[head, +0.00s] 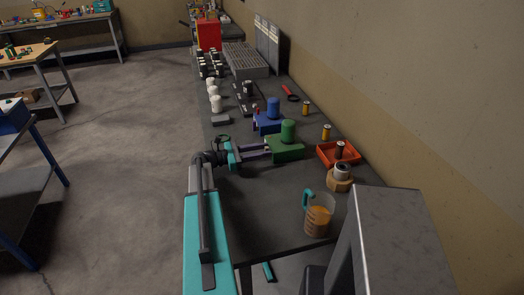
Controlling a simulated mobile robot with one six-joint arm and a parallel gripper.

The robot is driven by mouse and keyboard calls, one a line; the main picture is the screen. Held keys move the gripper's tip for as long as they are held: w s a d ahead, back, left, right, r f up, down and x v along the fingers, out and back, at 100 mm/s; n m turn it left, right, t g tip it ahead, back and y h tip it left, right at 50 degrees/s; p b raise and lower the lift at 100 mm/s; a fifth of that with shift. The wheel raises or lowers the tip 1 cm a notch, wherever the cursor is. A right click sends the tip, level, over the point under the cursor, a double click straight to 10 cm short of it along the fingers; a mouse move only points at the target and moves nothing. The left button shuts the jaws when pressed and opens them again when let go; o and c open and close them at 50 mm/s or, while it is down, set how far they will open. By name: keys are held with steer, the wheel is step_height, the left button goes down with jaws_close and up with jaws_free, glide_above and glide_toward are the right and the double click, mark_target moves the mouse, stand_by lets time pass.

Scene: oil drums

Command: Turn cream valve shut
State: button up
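I cannot make out a cream valve for certain. A pale ring-shaped fitting on a tan hexagonal base (341,178) stands near the bench's right edge; whether it is a valve is unclear. My gripper (268,148) is over the bench, left of the green block with a green cylinder (288,132) on it. Its two fingers point right towards the green block, with a gap between them. It looks open, and I see nothing held. Whether the fingertips touch the block is too small to tell.
The dark bench (270,200) runs along the wall. A measuring jug of orange liquid (319,216) stands near its front end, with a red tray (326,155) behind. A blue block with a blue cylinder (273,108) and white cylinders (216,104) stand farther back. Open floor lies left.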

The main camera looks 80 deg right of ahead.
jaws_close()
steer(key=shift+d+n+p, duration=0.1)
steer(key=shift+n+p, duration=0.25)
steer(key=shift+n, duration=0.05)
jaws_free()
stand_by(0.4)
steer(key=b+v, duration=0.4)
steer(key=v, duration=0.9)
steer(key=shift+w, duration=0.35)
